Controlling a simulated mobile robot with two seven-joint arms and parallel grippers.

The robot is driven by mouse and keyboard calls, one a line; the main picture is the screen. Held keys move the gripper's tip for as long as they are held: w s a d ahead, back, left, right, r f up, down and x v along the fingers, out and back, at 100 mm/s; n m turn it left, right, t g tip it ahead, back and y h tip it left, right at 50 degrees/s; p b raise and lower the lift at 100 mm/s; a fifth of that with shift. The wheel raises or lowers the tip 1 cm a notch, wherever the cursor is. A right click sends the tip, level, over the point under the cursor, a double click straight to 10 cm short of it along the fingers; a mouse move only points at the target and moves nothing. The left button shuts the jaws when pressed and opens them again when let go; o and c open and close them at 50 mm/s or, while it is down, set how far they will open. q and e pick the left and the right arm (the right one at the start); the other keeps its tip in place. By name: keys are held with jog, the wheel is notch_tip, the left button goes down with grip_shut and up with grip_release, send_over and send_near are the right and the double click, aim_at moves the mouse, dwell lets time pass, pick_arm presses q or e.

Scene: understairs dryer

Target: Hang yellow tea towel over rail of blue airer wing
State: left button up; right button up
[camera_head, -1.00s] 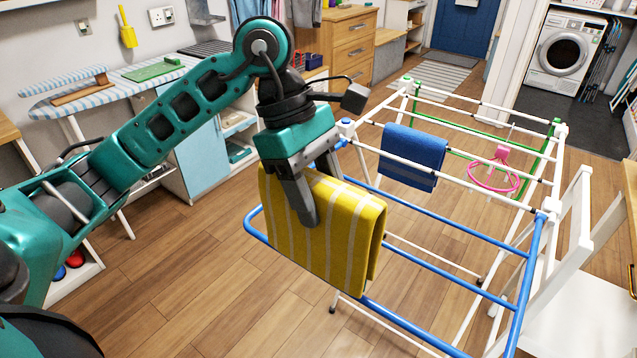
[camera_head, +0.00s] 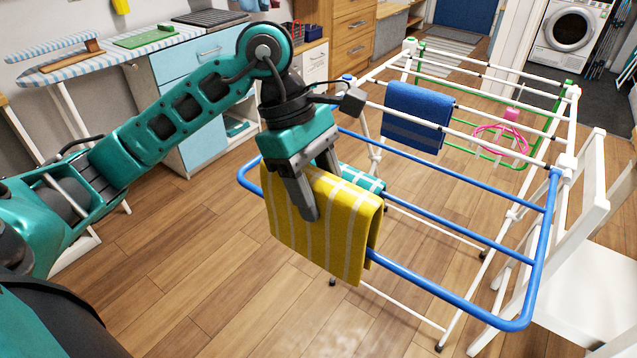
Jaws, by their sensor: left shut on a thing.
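The yellow tea towel (camera_head: 312,232) with pale stripes is folded over and hangs from my left gripper (camera_head: 308,195), which is shut on its top. The towel is at the front rail of the blue airer wing (camera_head: 440,291). Its top fold is a little above that rail and its lower edge hangs below it. The rail passes out of sight behind the towel and comes out at its right edge. I cannot tell whether the back flap is behind the rail. My right gripper is not in view.
A blue towel (camera_head: 415,118) hangs on the white rails behind. A teal striped cloth (camera_head: 362,179) shows partly behind the yellow towel. A pink hanger (camera_head: 500,138) hangs farther back. A white chair (camera_head: 590,285) stands close on the right. Floor at front left is clear.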

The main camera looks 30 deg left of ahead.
pick_arm(q)
notch_tip(320, 180, down, 5)
jog(key=b, duration=0.4)
jog(key=shift+f+b, duration=0.7)
jog(key=shift+b, duration=0.15)
jog(key=shift+f+b, duration=0.65)
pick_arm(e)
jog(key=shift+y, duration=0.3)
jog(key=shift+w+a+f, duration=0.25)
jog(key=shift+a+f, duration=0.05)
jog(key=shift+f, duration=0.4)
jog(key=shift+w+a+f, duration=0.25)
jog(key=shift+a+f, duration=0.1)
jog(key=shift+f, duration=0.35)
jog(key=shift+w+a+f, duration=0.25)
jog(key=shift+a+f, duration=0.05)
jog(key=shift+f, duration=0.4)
pick_arm(q)
jog(key=o, duration=1.5)
